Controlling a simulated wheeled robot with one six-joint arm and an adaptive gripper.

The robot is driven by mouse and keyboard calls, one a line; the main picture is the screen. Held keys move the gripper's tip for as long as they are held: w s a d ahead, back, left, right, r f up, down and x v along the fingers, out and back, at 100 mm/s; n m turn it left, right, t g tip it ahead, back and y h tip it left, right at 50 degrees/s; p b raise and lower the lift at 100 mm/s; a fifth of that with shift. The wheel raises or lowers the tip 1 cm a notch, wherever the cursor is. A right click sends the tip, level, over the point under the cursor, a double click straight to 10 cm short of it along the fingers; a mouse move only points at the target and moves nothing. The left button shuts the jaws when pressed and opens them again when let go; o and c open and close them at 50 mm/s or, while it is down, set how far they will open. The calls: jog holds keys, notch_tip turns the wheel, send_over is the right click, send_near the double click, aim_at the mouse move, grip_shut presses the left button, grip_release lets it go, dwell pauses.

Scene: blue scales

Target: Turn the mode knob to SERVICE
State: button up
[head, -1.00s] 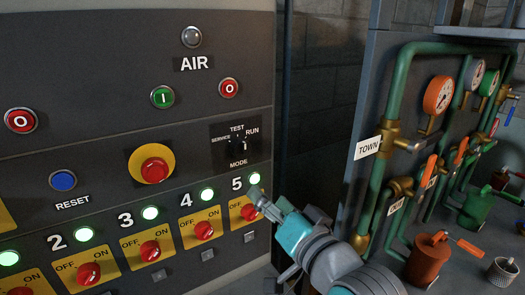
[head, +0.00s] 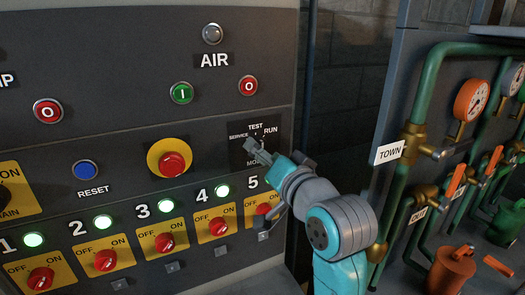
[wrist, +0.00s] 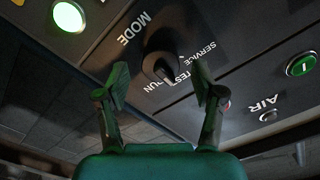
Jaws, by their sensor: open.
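The black mode knob (wrist: 158,64) sits on the dark panel, with the labels SERVICE, TEST, RUN and MODE around it. In the wrist view its raised grip runs towards the TEST and RUN side; I cannot tell exactly which mark it points at. My gripper (wrist: 160,78) is open, its two green fingers on either side of the knob in that view. Contact with the knob or panel cannot be told.
Near the knob are a red stop button on a yellow ring (head: 173,163), the green I button (head: 181,93) and the red O button (head: 248,86). A row of red OFF/ON switches (head: 218,227) lies below. Green pipes (head: 431,85) stand at the right.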

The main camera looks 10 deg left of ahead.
jog(key=shift+x, duration=0.8)
jog(key=shift+c, duration=0.3)
jog(key=c, duration=1.1)
jog(key=shift+n, duration=0.3)
jog(key=n, duration=0.9)
jog(key=shift+n, duration=0.3)
